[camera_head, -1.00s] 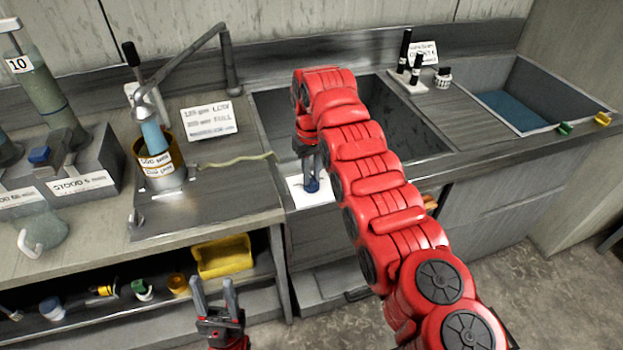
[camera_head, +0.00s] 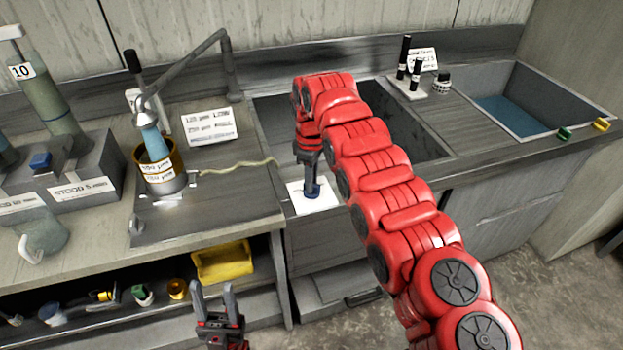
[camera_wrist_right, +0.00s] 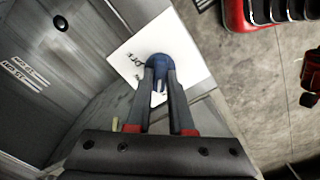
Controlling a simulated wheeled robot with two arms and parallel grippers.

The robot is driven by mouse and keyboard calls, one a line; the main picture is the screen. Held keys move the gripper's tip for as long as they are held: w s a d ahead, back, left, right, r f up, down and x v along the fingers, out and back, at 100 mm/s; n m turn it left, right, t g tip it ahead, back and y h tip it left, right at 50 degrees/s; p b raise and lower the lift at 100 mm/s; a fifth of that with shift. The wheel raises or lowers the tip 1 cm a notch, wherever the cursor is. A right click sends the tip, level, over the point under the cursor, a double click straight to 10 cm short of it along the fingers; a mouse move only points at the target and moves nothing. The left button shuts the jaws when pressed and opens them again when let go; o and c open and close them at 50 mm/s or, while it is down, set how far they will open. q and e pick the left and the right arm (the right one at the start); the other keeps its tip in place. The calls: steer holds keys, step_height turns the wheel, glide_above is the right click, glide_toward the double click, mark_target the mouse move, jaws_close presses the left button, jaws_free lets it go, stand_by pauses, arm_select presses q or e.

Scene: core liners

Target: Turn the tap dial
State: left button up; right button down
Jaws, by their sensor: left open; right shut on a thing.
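The tap dial (camera_head: 312,195) is a small blue knob over a white plate (camera_head: 325,204) at the front edge of the middle sink. My right gripper (camera_head: 311,188) points down from above and is shut on the dial. In the right wrist view the blue dial (camera_wrist_right: 159,63) sits between the two fingertips (camera_wrist_right: 160,76), against the white plate (camera_wrist_right: 137,53) with partly covered lettering. My left gripper (camera_head: 215,291) is open and empty, fingers up, in front of the left bench.
A steel sink basin (camera_head: 277,115) lies behind the dial, partly hidden by my right arm. A sieve stack (camera_head: 160,172) stands under a curved tap at left. A yellow tray (camera_head: 222,259) sits on the lower shelf. A water-filled basin (camera_head: 512,113) is at right.

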stand_by(0.3)
steer(key=c, duration=0.8)
jaws_free()
steer(key=shift+r, duration=0.55)
step_height(320, 180, up, 6)
steer(key=p, duration=0.3)
steer(key=shift+a+r, duration=0.1)
steer(key=shift+a, duration=0.05)
step_height(320, 180, up, 10)
steer(key=p, duration=1)
steer(key=shift+p, duration=0.35)
